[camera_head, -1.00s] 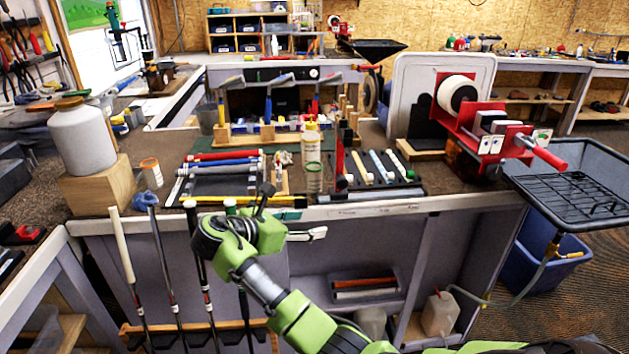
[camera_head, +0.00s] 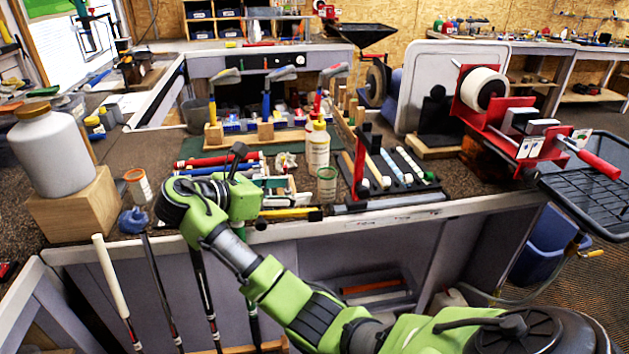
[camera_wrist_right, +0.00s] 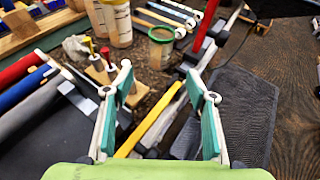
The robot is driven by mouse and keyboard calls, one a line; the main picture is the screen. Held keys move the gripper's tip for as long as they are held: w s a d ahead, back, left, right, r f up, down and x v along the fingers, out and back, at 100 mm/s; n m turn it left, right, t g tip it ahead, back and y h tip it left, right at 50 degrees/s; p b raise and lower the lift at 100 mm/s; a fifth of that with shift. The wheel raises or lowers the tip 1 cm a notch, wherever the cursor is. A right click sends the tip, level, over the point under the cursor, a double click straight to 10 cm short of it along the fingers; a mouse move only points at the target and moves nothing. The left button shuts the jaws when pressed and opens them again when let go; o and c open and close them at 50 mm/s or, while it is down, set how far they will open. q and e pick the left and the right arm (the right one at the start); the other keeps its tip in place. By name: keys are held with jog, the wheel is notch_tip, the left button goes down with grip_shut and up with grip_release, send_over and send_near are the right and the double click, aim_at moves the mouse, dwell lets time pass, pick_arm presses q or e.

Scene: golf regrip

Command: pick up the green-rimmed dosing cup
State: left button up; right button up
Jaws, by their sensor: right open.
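The green-rimmed dosing cup (camera_head: 327,184) stands upright near the front of the workbench, just in front of a white bottle (camera_head: 318,147). In the right wrist view the green-rimmed cup (camera_wrist_right: 161,46) is ahead of the fingertips, near the top middle. My right gripper (camera_wrist_right: 160,72) is open and empty, its two teal-padded fingers spread apart, with the cup beyond them. In the head view my right wrist is over the bench's front edge, left of the cup, and it hides most of its fingers. My left gripper is not in view.
An orange-rimmed cup (camera_head: 138,187) stands farther left, beside a wooden block (camera_head: 75,205) bearing a white jar (camera_head: 52,150). A yellow-handled tool (camera_wrist_right: 140,132) lies below the open fingers. A rack of club shafts (camera_head: 392,172) is right of the cup.

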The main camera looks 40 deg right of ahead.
aim_at(320, 187)
jog(key=shift+w+d, duration=0.1)
jog(key=shift+d, duration=0.05)
jog(key=x, duration=0.7)
jog(key=shift+s, duration=0.3)
jog(key=shift+x, duration=0.9)
jog(key=x, duration=0.4)
jog(key=shift+w+d+f, duration=0.15)
jog(key=shift+d, duration=0.2)
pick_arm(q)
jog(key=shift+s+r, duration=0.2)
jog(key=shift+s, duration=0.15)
pick_arm(e)
jog(key=shift+a, duration=0.1)
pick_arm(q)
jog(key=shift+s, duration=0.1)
pick_arm(e)
jog(key=c, duration=1.2)
